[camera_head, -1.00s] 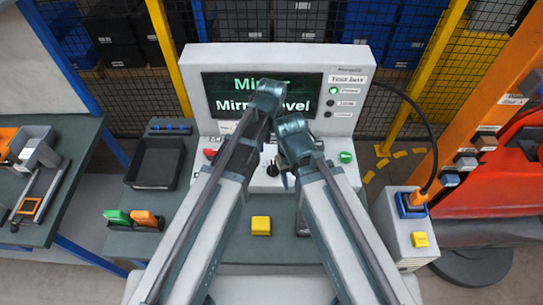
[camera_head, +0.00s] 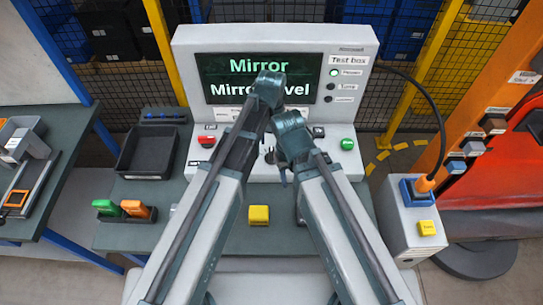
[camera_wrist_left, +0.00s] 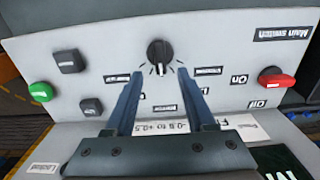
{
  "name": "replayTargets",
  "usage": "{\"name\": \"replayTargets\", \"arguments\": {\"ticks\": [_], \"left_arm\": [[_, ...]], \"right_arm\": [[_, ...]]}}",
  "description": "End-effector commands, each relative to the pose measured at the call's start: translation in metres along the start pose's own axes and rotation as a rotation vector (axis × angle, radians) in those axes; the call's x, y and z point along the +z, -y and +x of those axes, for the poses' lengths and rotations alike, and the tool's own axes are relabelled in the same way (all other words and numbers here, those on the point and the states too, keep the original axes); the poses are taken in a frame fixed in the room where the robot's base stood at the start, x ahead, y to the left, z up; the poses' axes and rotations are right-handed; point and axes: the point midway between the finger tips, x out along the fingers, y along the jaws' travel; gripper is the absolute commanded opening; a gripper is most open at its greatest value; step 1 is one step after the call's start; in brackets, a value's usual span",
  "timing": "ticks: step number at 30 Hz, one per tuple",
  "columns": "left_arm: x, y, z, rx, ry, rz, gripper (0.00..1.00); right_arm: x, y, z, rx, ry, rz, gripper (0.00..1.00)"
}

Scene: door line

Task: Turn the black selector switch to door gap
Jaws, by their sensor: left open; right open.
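The black selector switch (camera_wrist_left: 159,52) is a round knob on the light sloped panel, seen upside down in the left wrist view. Its white mark points down in that view, towards the screen side. Small labels surround it, too blurred to read surely. My left gripper (camera_wrist_left: 158,75) is open, its fingertips just short of the knob, one to each side and not closed on it. In the head view my left gripper (camera_head: 267,88) is over the screen, its fingers hidden. My right gripper (camera_head: 284,172) is open near the knob, which is mostly hidden there.
The screen (camera_head: 220,85) reads "Mirror" and "Mirror level". The panel carries a red main switch (camera_wrist_left: 276,78), a green button (camera_wrist_left: 41,91) and two black buttons. A yellow block (camera_head: 259,215), a black tray (camera_head: 153,155) and green and orange pieces (camera_head: 124,209) lie around the console.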

Motion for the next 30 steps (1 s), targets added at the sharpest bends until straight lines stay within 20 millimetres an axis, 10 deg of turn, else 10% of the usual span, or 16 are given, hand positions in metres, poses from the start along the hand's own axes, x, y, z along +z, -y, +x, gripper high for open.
{"name": "replayTargets", "arguments": {"ticks": [12, 25, 30], "left_arm": [[0.0, 0.0, 0.063, 0.0, 0.0, 0.0, 0.55], [0.0, 0.0, 0.07, 0.0, 0.0, 0.0, 0.55], [0.0, 0.0, 0.07, 0.0, 0.0, 0.0, 0.28]], "right_arm": [[-0.004, 0.006, 0.063, 0.0, 0.0, 0.002, 0.5], [-0.004, 0.007, 0.07, 0.0, 0.0, 0.003, 0.5], [-0.004, 0.007, 0.07, 0.0, 0.0, 0.003, 0.5]]}}
